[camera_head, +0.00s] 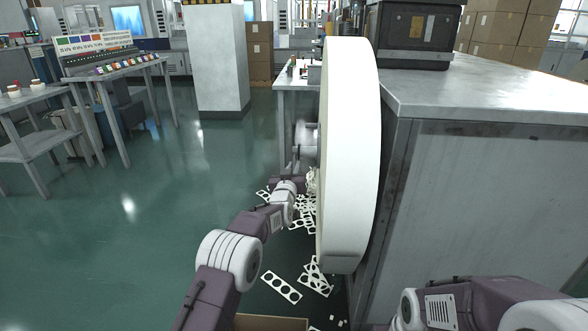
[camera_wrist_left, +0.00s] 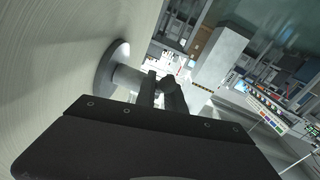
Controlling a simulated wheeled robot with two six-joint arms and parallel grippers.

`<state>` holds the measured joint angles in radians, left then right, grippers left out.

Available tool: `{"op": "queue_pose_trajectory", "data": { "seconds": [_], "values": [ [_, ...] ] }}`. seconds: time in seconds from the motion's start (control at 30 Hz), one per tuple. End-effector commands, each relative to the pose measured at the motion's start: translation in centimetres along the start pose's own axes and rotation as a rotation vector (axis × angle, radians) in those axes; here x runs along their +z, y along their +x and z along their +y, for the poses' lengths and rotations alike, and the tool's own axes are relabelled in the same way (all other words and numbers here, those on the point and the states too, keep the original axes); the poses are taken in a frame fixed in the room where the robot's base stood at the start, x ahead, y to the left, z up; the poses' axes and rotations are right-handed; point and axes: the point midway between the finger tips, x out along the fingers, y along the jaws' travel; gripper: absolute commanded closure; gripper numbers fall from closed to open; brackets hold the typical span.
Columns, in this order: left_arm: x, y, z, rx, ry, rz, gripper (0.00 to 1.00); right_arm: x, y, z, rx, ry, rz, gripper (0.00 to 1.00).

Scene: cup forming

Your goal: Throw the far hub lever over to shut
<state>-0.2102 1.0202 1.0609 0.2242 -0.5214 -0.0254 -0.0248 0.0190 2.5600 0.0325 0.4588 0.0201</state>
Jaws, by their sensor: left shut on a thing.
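A large pale wheel (camera_head: 350,150) stands nearly edge-on against the side of the grey cabinet. Its grey hub (camera_head: 306,135) sticks out from the left face; in the left wrist view the hub (camera_wrist_left: 112,68) has a round flange against the wheel. My left gripper (camera_wrist_left: 160,92) is at the hub's outer end, shut on the hub lever, which is mostly hidden by the fingers. In the head view my left arm reaches to the wheel's left side, and the fingertips are too small to make out. My right gripper is out of view; only my right arm shows at bottom right.
The grey cabinet (camera_head: 480,200) fills the right side, with a dark case (camera_head: 412,35) on top. Punched white scrap strips (camera_head: 281,286) lie on the floor below the wheel. A table with a coloured panel (camera_head: 110,65) stands far left. The green floor between is clear.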

Motion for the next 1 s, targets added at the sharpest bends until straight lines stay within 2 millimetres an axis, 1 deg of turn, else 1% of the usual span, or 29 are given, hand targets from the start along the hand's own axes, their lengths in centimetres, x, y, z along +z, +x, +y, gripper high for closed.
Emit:
{"op": "queue_pose_trajectory", "data": {
  "seconds": [0.27,0.37,0.5,0.6,0.8,1.0],
  "values": [
    [0.2,0.0,0.0,0.0,0.0,0.002,1.0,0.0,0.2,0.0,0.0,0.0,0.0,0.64],
    [1.1,0.2,-0.2,0.006,0.004,0.039,1.0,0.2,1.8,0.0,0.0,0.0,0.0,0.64],
    [2.4,0.8,-0.5,0.028,0.017,0.169,1.0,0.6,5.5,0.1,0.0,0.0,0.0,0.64],
    [2.5,1.2,-0.6,0.046,0.026,0.271,1.0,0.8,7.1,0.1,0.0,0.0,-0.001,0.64],
    [2.0,1.6,-0.5,0.061,0.036,0.357,1.0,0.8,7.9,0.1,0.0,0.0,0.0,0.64],
    [1.8,1.6,-0.5,0.063,0.037,0.366,1.0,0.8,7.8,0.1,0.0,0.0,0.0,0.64]
  ]
}}
